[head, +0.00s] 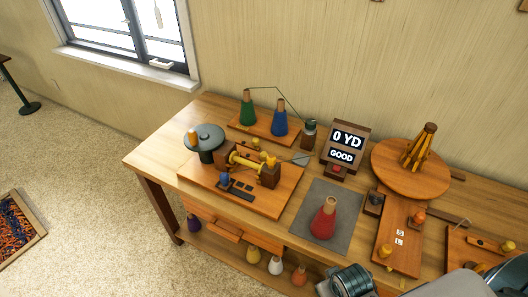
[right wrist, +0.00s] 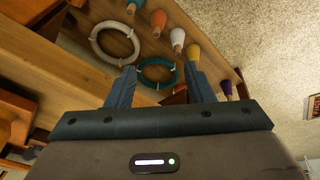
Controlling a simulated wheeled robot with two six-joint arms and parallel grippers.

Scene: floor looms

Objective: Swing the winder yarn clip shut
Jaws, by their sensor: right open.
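A wooden board (head: 255,205) on the left of the bench carries what looks like the winder: a yellow spool (head: 243,160) between brown blocks, a dark pot with a grey disc (head: 205,137), and a blue knob (head: 224,178). Small yellow parts (head: 271,161) sit near the right block. I cannot tell which part is the yarn clip or how far open it is. My right gripper (right wrist: 159,68) is open and empty in the right wrist view, facing cones and rings below the bench. My left gripper is not in view.
A display (head: 345,145) reads "0 YD" and "GOOD". Green and blue cones stand behind the winder. A red cone (head: 324,219) stands on a grey mat (head: 345,198). A round turntable (head: 385,168) and a knobbed board (head: 402,230) are at right. A drawer (head: 224,228) is under the bench.

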